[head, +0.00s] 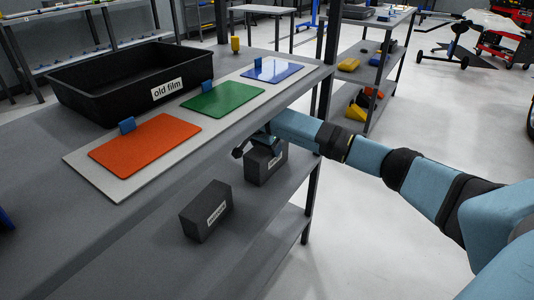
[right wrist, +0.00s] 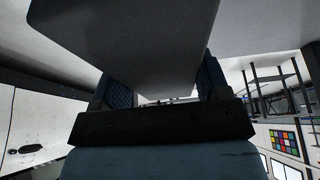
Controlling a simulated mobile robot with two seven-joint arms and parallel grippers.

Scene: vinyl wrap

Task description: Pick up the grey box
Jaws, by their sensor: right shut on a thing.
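A dark grey box (head: 265,165) with a white label is under my right gripper (head: 262,145) in the head view. The gripper is shut on its upper part. In the right wrist view the box (right wrist: 130,40) fills the space between the two blue finger pads (right wrist: 160,88). I cannot tell whether its underside touches the shelf. A second dark grey box (head: 206,211) with a white label stands nearer, to the left, apart from the gripper. My left gripper cannot be made out.
A black tray labelled "old film" (head: 168,88) stands on the tabletop. Beside it, a light board (head: 78,163) carries orange (head: 145,143), green (head: 225,98) and blue (head: 272,70) sheets, each with a blue squeegee-like piece. A yellow object (head: 235,45) stands behind.

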